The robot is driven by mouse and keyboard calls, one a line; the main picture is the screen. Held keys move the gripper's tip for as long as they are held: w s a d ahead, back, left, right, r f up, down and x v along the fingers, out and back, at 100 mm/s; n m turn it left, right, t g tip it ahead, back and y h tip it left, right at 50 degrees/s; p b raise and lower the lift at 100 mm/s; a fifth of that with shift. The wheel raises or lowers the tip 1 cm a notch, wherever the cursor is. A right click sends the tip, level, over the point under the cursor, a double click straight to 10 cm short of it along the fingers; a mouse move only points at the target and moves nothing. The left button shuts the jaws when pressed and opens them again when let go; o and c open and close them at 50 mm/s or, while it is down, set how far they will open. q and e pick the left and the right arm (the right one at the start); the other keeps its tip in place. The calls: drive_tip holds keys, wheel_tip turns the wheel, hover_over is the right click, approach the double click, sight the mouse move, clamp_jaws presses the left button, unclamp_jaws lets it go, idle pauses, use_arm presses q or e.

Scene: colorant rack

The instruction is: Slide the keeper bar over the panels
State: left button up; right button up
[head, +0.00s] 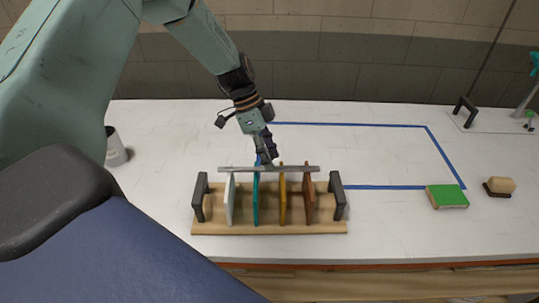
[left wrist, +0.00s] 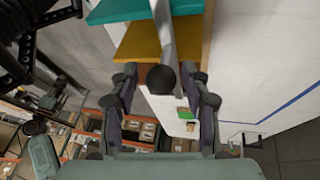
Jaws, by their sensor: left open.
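The rack (head: 270,229) has a wooden base, dark end posts, and white (head: 230,200), teal (head: 256,205), yellow (head: 282,205) and brown (head: 308,200) panels standing between them. The grey keeper bar (head: 296,169) lies across the panels' tops, left to right. My left gripper (head: 267,158) is just behind the bar's middle in the head view. In the left wrist view its open fingers (left wrist: 160,88) stand either side of a dark round knob (left wrist: 160,78), apart from it in the picture. I cannot tell whether they touch the bar. My right gripper is not in view.
A green block (head: 447,196) and a tan-topped brush-like object (head: 501,186) lie right of the rack. A grey cup (head: 115,148) stands at the left. A dark handle (head: 465,108) is at the back right. Blue tape outlines clear white table behind the rack.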

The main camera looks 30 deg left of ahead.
use_arm(q)
drive_tip(key=shift+s, duration=0.1)
drive_tip(key=shift+r, duration=0.1)
drive_tip(key=shift+w+a+r, duration=0.25)
drive_tip(key=shift+r, duration=0.05)
drive_tip(key=v, duration=1.1)
drive_tip(key=shift+s+d+r, duration=0.1)
drive_tip(key=shift+s+r, duration=0.15)
